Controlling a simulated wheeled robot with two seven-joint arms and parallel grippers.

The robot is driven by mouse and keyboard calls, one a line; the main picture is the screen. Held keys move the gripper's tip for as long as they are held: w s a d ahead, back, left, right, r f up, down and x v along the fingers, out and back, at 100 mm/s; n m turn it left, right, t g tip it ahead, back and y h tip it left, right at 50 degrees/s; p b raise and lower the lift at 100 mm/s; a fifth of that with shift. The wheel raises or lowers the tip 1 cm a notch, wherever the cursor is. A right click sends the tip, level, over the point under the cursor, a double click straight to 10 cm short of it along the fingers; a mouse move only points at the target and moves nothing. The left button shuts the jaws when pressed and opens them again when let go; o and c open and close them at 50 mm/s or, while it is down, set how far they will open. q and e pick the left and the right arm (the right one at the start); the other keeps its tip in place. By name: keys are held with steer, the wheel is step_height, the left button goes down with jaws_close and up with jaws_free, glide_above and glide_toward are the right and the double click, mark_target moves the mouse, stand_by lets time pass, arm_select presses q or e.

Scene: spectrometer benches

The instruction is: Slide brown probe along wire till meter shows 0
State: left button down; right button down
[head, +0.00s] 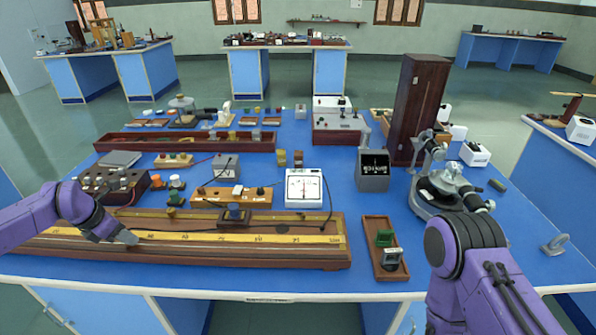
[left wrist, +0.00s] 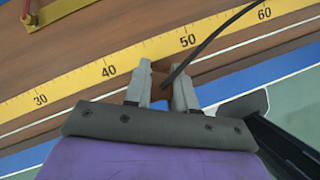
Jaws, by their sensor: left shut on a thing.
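The long wooden wire board (head: 300,263) lies along the bench's front left, with a yellow scale (head: 190,238) along it. In the left wrist view my left gripper (left wrist: 162,82) is shut on the brown probe (left wrist: 161,76), with a black lead running up right. The probe stands beside the scale (left wrist: 75,82), between the 40 and 50 marks. Whether its tip touches the wire cannot be seen. In the head view my left gripper (head: 128,238) is low over the board and hides the probe. The white meter (head: 304,187) stands behind the board; its reading is too small to tell.
A wooden terminal strip (head: 231,198) and a dark resistance box (head: 112,186) stand behind the board. A small wooden tray (head: 384,263) lies to its right. A spectrometer (head: 445,190) stands near my right arm. The bench's front right is mostly clear.

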arm_select(q)
steer(key=shift+s+f, duration=0.15)
steer(key=shift+f, duration=0.2)
